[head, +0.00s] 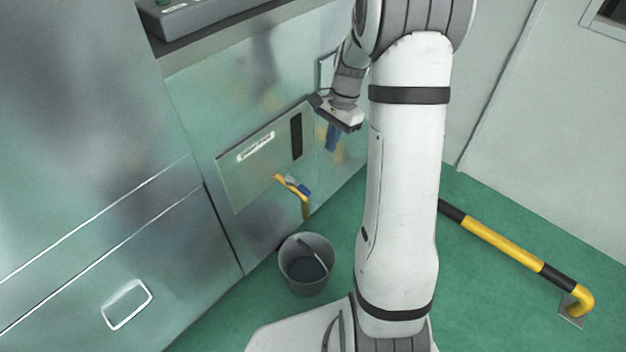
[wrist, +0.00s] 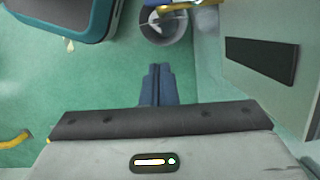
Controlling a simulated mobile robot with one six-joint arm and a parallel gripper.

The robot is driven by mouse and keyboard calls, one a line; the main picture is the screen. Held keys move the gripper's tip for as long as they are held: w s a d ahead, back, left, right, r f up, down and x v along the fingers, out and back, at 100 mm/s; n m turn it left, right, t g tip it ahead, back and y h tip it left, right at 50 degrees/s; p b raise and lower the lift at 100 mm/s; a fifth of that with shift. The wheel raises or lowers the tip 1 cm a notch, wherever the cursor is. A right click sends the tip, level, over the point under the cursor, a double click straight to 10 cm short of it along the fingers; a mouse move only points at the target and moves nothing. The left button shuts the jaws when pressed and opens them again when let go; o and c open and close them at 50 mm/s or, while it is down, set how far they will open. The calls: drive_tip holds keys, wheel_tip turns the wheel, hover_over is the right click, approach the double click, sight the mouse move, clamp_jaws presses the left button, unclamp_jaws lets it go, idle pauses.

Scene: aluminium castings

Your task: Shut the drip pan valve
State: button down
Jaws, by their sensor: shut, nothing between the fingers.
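The drip pan valve is a small blue lever (head: 299,187) on a yellow pipe (head: 305,207) that comes out of the cabinet front and bends down. In the head view the lever seems to lie roughly along the pipe's upper stretch; its exact angle is too small to tell. The pipe also shows at the top edge of the wrist view (wrist: 176,8), where the lever is mostly cut off. My gripper (head: 331,146) is up and to the right of the valve, apart from it. Its blue fingers (wrist: 158,82) are shut and empty, pointing down.
A grey bucket (head: 306,265) stands on the green floor below the pipe. A labelled panel (head: 240,185) with a dark slot (head: 296,137) is on the cabinet front beside my gripper. A yellow-black rail (head: 505,244) is at the right. Floor around the bucket is clear.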

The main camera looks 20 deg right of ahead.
sight(298, 187)
drive_tip(key=s+a+f+b, duration=0.2)
drive_tip(key=a+f, duration=0.4)
drive_tip(key=f, duration=0.3)
drive_tip(key=shift+s+f+b, duration=0.3)
drive_tip(key=shift+s+b, duration=0.05)
drive_tip(key=shift+b, duration=0.15)
drive_tip(key=shift+s+d, duration=0.1)
drive_tip(key=shift+d, duration=0.1)
